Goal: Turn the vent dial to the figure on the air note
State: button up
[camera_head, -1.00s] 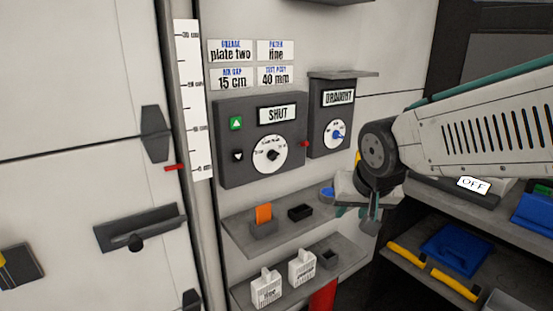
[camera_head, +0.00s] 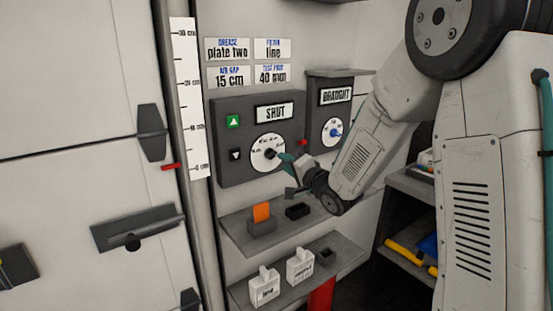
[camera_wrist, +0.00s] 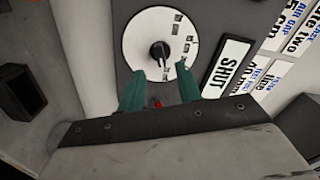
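A white round dial (camera_head: 265,153) with a black knob is on the grey panel under the SHUT display (camera_head: 275,112). The dial also shows in the wrist view (camera_wrist: 140,40), its knob (camera_wrist: 160,52) at the centre; its small markings are too blurred to read. The air note (camera_head: 229,78) reads "AIR GAP 15 cm". My gripper (camera_head: 284,165) is in front of the dial's lower right. In the wrist view my gripper (camera_wrist: 160,75) is open, its two teal fingers apart, with the knob just beyond the fingertips and nothing held.
A DRAUGHT box (camera_head: 330,115) with a blue-knobbed dial (camera_head: 334,132) stands to the right. Green (camera_head: 233,122) and black (camera_head: 236,155) arrow buttons are left of the dial. A shelf (camera_head: 240,222) below holds an orange piece (camera_head: 261,212). A scale with a red pointer (camera_head: 169,166) is left.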

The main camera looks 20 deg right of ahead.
aim_at(274, 156)
jog(key=x, duration=0.5)
jog(key=shift+w+a, duration=0.15)
jog(key=shift+w, duration=0.2)
grip_shut()
